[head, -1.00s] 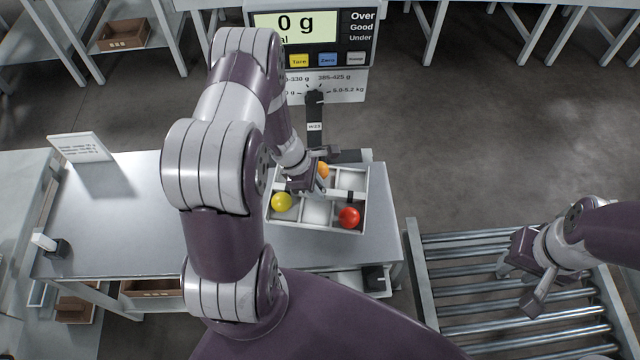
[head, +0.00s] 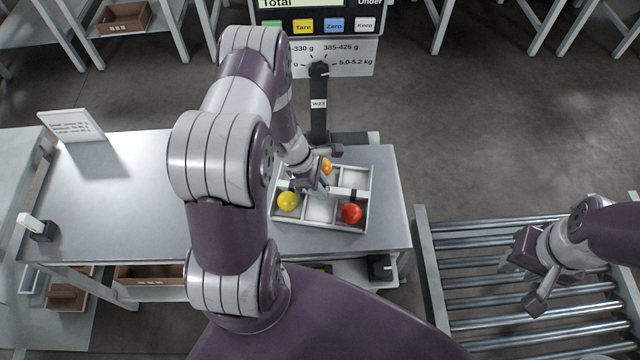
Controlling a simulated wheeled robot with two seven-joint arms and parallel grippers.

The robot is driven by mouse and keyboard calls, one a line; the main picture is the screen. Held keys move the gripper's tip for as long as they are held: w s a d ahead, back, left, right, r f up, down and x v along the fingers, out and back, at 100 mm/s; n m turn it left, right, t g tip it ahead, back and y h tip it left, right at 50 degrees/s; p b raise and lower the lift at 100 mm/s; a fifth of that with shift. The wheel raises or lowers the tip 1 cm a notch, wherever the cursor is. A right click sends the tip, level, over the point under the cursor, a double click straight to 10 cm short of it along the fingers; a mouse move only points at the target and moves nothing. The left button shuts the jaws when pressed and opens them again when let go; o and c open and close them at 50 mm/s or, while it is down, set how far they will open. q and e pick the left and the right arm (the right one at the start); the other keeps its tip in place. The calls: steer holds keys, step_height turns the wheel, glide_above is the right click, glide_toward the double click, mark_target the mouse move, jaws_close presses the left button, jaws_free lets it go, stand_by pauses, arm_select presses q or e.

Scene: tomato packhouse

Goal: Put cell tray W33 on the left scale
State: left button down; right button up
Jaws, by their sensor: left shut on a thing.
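The pale cell tray (head: 366,200) is divided into several cells and sits over the right part of the metal table. It holds a yellow tomato (head: 288,201), a red tomato (head: 351,213) and an orange tomato (head: 326,167). No name is readable on it. My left gripper (head: 322,184) is shut on the tray near its middle; the exact grip is partly hidden by the gripper. A scale (head: 319,100), with a dark post and a tag that seems to read W23, stands behind the tray. I cannot tell whether the tray touches anything below. My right gripper (head: 528,278) is open and empty.
The metal table (head: 120,205) is mostly bare on its left, with a small sign (head: 72,125) and a small black-and-white device (head: 38,228). A roller conveyor (head: 480,325) lies at the right, under my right gripper. Brown crates (head: 125,18) sit on low shelves.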

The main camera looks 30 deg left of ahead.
arm_select(q)
steer(key=shift+f+b, duration=0.3)
stand_by(0.4)
steer(key=c, duration=0.9)
jaws_free()
steer(key=shift+c, duration=0.2)
steer(key=c, duration=0.3)
steer(key=shift+r, duration=0.15)
step_height(320, 180, up, 7)
steer(key=p, duration=0.6)
